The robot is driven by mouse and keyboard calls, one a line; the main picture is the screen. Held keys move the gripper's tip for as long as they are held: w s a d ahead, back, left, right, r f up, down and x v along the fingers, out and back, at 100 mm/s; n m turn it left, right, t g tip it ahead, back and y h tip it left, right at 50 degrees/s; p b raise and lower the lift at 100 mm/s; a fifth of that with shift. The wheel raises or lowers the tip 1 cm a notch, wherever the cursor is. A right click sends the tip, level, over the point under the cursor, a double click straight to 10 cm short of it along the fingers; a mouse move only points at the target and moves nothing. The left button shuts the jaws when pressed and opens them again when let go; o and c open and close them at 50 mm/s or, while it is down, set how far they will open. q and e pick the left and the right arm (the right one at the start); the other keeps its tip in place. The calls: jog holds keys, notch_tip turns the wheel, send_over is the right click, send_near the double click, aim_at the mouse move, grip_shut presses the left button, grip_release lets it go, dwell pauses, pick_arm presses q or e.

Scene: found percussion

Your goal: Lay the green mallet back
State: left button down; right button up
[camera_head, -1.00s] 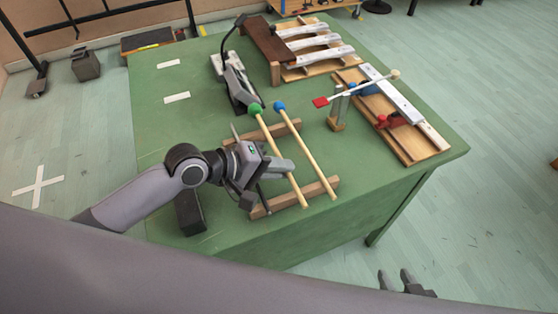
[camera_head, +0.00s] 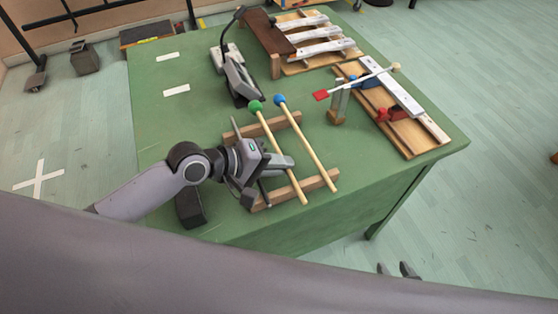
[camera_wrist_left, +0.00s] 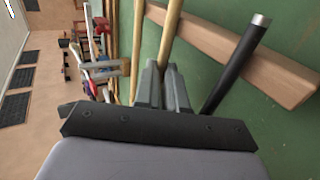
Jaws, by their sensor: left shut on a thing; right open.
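The green mallet (camera_head: 275,143) has a green ball head and a pale wooden handle. It lies across the two wooden bars of a rack (camera_head: 318,183); I cannot tell if it touches both. My left gripper (camera_head: 288,162) is shut on its handle, which also shows between the fingers in the left wrist view (camera_wrist_left: 171,35). The blue mallet (camera_head: 303,140) lies across the bars to the right, roughly parallel and apart. Only the fingertips of my right gripper (camera_head: 396,270) show at the bottom of the head view, open and empty.
A dark rod with a metal end (camera_wrist_left: 236,62) is beside the left fingers. A small wooden stand with a red-headed beater (camera_head: 338,105), a wooden board with white bars (camera_head: 400,115) and a grey device (camera_head: 240,78) stand nearby. The green table (camera_head: 180,125) is clear at left.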

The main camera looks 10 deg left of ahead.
pick_arm(q)
jog(key=c, duration=1.1)
grip_release()
jog(key=shift+v, duration=3.6)
pick_arm(e)
jog(key=shift+r, duration=0.25)
pick_arm(q)
jog(key=shift+d, duration=0.1)
